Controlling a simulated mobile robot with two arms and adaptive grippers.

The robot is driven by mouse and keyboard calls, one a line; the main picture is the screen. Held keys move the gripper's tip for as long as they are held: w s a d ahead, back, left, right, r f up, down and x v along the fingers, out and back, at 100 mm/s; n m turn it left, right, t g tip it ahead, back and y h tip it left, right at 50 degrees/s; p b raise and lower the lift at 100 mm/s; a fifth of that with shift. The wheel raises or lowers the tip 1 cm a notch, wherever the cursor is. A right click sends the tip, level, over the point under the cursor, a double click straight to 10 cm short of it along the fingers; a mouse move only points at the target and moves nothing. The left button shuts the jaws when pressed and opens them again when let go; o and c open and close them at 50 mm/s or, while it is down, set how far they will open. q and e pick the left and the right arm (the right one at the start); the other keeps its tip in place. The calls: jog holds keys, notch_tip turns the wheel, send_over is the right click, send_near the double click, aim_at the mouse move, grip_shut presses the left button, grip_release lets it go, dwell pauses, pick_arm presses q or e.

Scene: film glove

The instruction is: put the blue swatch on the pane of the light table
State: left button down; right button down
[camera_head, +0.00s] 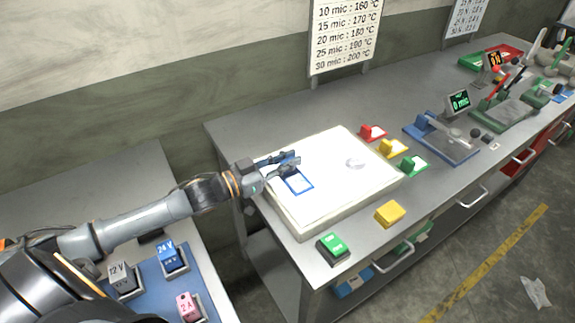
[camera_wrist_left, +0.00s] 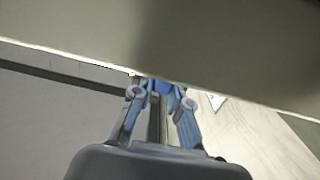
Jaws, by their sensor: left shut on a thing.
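The blue swatch (camera_head: 299,184) is a pale card with a blue border. It is over the white pane (camera_head: 335,199) of the light table (camera_head: 294,229), near the pane's left side. My left gripper (camera_head: 288,160) reaches in from the left and is shut on the swatch's blue grip end. In the left wrist view, a bit of blue (camera_wrist_left: 163,87) shows between the fingertips. I cannot tell whether the swatch touches the pane or hovers just above it. My right gripper is not in view.
Red (camera_head: 371,133), yellow (camera_head: 392,148) and green (camera_head: 412,165) swatches lie to the right of the light table. A small round pale object (camera_head: 355,163) is on the pane. A yellow block (camera_head: 390,213) and a green box (camera_head: 333,248) stand in front.

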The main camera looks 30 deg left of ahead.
pick_arm(q)
jog(key=c, duration=1.3)
grip_release()
jog(key=shift+r, duration=0.1)
jog(key=shift+s+a, duration=0.2)
jog(key=shift+s, duration=0.1)
jog(key=shift+b+v, duration=0.35)
jog(key=shift+v, duration=3.05)
